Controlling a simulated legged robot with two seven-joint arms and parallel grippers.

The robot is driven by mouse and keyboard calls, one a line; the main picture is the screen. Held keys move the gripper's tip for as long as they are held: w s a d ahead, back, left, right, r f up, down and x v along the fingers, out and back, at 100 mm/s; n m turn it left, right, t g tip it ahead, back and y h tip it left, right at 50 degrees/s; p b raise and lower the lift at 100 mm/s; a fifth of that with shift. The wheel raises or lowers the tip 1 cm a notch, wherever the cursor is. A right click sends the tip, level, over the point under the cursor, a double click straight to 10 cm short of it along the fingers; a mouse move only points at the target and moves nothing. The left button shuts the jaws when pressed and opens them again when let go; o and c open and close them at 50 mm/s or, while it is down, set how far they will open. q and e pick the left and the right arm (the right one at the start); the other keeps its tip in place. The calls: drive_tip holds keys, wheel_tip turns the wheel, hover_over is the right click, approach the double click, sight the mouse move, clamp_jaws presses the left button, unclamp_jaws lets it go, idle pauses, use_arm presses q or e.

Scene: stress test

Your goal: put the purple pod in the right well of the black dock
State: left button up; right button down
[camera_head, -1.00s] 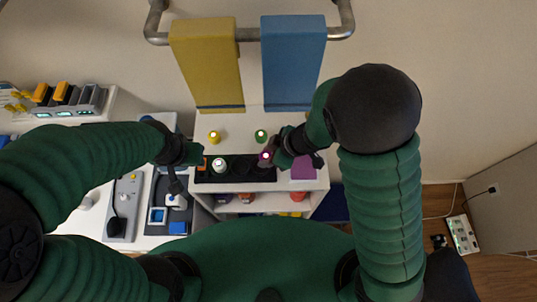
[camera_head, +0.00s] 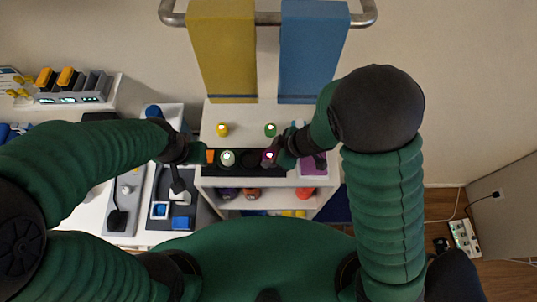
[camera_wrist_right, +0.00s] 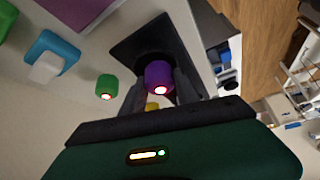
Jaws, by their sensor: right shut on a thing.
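The purple pod (camera_head: 269,155) is held between the fingers of my right gripper (camera_head: 274,155), over the right part of the black dock (camera_head: 240,171). In the right wrist view the purple pod (camera_wrist_right: 158,78) sits between the two dark fingers, with the dock (camera_wrist_right: 137,45) behind it. I cannot tell whether the pod is above the right well or partly in it. A pale pod (camera_head: 228,158) stands in the dock's left part. A dark opening shows between the two pods. My left gripper (camera_head: 198,153) is near the dock's left end; its fingers are unclear.
A yellow pod (camera_head: 222,129) and a green pod (camera_head: 270,130) stand behind the dock. A purple mat (camera_head: 313,167) lies to its right. Yellow (camera_head: 222,60) and blue (camera_head: 313,55) towels hang behind. A blue-and-white object (camera_wrist_right: 52,55) shows in the wrist view.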

drive_tip(key=c, duration=1.2)
unclamp_jaws()
drive_tip(key=shift+s+d+f, duration=0.2)
drive_tip(key=shift+f, duration=0.15)
drive_tip(key=shift+o, duration=1.8)
drive_tip(key=shift+w+d+f, duration=0.1)
drive_tip(key=shift+d, duration=0.1)
drive_tip(key=v, duration=0.2)
drive_tip(key=p+v, duration=0.1)
drive_tip(key=v, duration=0.1)
drive_tip(key=w+p+v, duration=0.1)
drive_tip(key=v, duration=0.1)
drive_tip(key=shift+a+r, duration=0.2)
drive_tip(key=shift+r, duration=0.35)
use_arm(q)
drive_tip(key=shift+w+d+r+p, duration=0.1)
drive_tip(key=shift+w+r+p, duration=0.1)
drive_tip(key=shift+r+p, duration=0.95)
drive_tip(key=shift+w+r+p, duration=0.15)
drive_tip(key=shift+r+p, duration=0.5)
drive_tip(key=shift+r, duration=0.85)
use_arm(e)
drive_tip(key=v, duration=1)
drive_tip(key=shift+s+r, duration=0.15)
use_arm(q)
drive_tip(key=shift+s+d, duration=0.1)
use_arm(e)
drive_tip(key=shift+s, duration=0.15)
